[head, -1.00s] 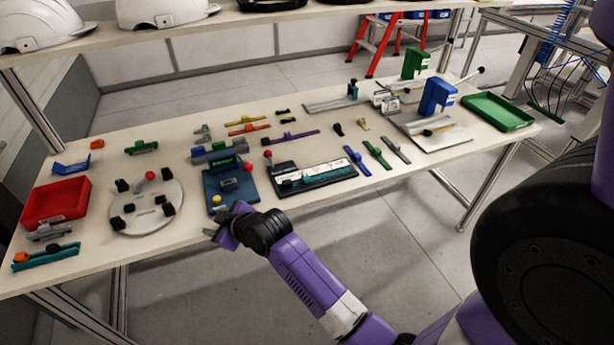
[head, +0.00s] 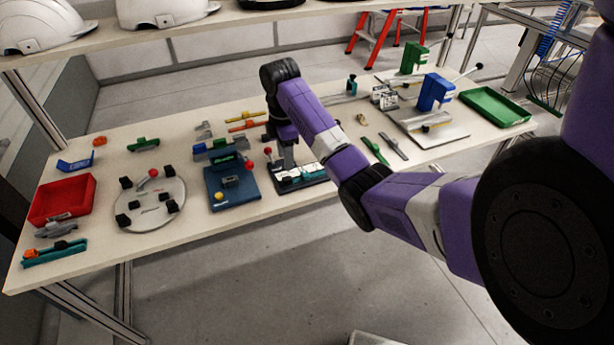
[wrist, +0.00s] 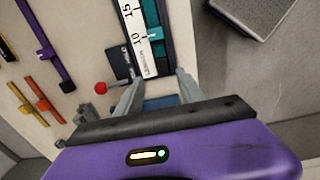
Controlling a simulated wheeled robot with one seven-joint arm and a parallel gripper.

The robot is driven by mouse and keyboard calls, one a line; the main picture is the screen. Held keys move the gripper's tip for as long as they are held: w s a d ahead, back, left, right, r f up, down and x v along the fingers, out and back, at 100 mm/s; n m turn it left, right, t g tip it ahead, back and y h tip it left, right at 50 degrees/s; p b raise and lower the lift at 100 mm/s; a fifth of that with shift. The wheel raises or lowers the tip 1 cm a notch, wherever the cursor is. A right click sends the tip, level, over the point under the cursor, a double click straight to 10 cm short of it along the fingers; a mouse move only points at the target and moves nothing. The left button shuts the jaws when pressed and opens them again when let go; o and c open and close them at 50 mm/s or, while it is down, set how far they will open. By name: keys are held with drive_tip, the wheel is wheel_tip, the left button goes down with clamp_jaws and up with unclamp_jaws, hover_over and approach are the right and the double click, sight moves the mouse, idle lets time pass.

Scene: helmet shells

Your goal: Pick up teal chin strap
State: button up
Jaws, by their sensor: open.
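A teal strap (wrist: 151,18) lies lengthwise in a dark measuring fixture (wrist: 168,50), beside a white ruler scale (wrist: 137,30). In the head view this fixture (head: 285,186) is at the table's front middle, partly covered by my arm. My gripper (wrist: 157,92) is open, pointing down over the near end of the fixture. Its two fingers stand either side of the fixture's end in the wrist view, with nothing between them that I can see held. In the head view my gripper (head: 288,158) hangs above the fixture. Another teal strip with an orange clip (head: 54,253) lies at the front left.
A red-knobbed lever (wrist: 101,88) stands close beside the left finger. A blue fixture (head: 232,186) sits left of the ruler fixture. A round grey plate (head: 150,205) and red tray (head: 62,199) are farther left. Green and blue clamps (head: 436,92) stand at the right. A shelf with helmets (head: 165,12) runs behind.

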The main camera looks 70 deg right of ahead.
sight(288, 178)
drive_tip(key=shift+s+a+f+p, duration=0.15)
drive_tip(key=shift+f+p, duration=0.2)
drive_tip(key=shift+f, duration=1.55)
drive_tip(key=shift+s+f+p, duration=0.1)
drive_tip(key=shift+f+p, duration=0.2)
drive_tip(key=shift+f, duration=1.6)
clamp_jaws()
